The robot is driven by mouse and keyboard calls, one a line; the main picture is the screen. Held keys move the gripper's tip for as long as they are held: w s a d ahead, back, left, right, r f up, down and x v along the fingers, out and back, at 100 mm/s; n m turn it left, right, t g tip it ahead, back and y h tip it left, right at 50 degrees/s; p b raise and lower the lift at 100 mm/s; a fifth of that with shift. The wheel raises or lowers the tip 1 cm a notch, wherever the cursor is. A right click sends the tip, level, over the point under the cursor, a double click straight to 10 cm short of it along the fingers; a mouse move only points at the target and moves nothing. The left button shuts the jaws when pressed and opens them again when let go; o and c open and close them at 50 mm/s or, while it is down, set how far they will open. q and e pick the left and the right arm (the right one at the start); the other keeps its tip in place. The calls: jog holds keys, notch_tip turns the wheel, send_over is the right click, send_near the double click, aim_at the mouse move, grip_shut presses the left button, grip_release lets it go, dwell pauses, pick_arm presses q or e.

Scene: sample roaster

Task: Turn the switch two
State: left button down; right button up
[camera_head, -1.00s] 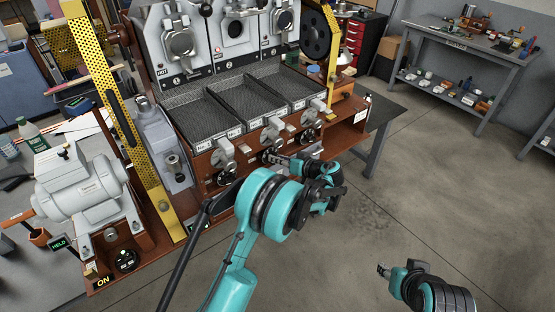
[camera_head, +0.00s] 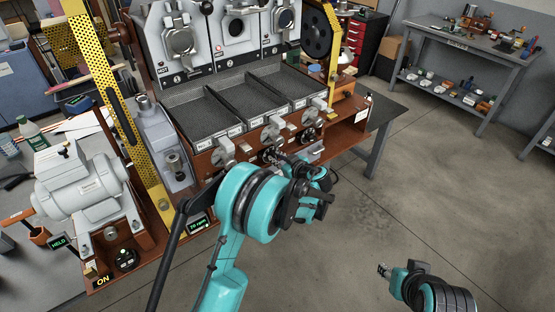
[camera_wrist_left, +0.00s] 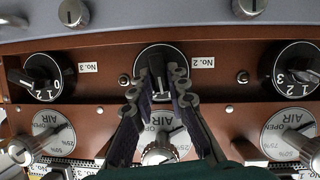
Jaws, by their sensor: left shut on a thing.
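Switch two is the black rotary knob (camera_wrist_left: 153,62) beside the "No. 2" label (camera_wrist_left: 203,62), upside down in the left wrist view. My left gripper (camera_wrist_left: 158,80) is shut on its raised grip, with one finger on each side. The fingers hide much of the dial and its numbers, so I cannot read the setting.
The No. 3 knob (camera_wrist_left: 42,78) and another numbered knob (camera_wrist_left: 297,68) flank switch two. Air dials with metal handles (camera_wrist_left: 160,151) are close to the fingers. A yellow perforated guard (camera_head: 128,125) and a grey motor (camera_head: 82,190) stand left.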

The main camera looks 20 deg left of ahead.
pick_arm(q)
jog(key=shift+s+a+f+n+t+h+b, duration=0.1)
jog(key=shift+n+t+h+b, duration=0.3)
jog(key=shift+n+t, duration=0.65)
jog(key=shift+s+a+f+n+t+h+b, duration=0.15)
jog(key=shift+n+t+b, duration=0.4)
jog(key=shift+n, duration=1.15)
jog(key=shift+s+f+n+t+h+b, duration=0.1)
jog(key=shift+n+t+h+b, duration=0.45)
jog(key=shift+n, duration=0.8)
jog(key=shift+t, duration=0.25)
jog(key=c, duration=1.5)
grip_release()
jog(key=v, duration=1.2)
jog(key=shift+d+f, duration=0.1)
jog(key=shift+f, duration=0.05)
